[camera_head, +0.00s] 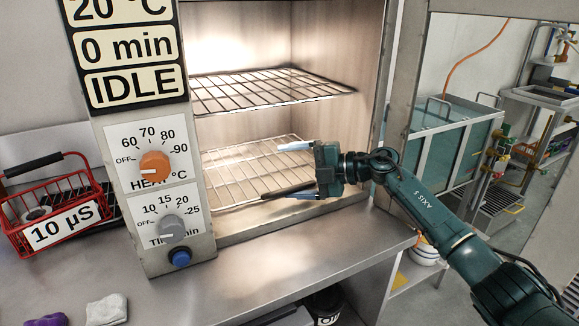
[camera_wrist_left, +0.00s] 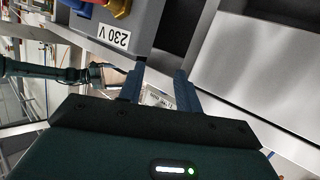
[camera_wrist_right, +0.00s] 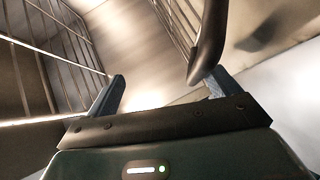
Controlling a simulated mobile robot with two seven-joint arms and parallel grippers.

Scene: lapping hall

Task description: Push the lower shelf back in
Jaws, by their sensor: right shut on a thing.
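The lower shelf (camera_head: 240,168), a wire rack, lies inside the steel cabinet, with a dark handle (camera_head: 284,191) at its front edge. My right gripper (camera_head: 296,170) is at the cabinet mouth and is shut on this handle, though its fingers look well apart. The handle lies close to the lower finger. In the right wrist view the dark handle (camera_wrist_right: 211,45) curves down just in front of one finger of the right gripper (camera_wrist_right: 165,90). My left gripper (camera_wrist_left: 159,88) shows only in its wrist view, open, with nothing between its fingers.
The upper wire shelf (camera_head: 262,90) is above the lower one. A control panel (camera_head: 150,150) with knobs borders the opening on the left. A red basket (camera_head: 60,205) stands at the far left. The steel counter (camera_head: 270,275) in front is mostly bare. A 230 V box (camera_wrist_left: 125,25) is near my left gripper.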

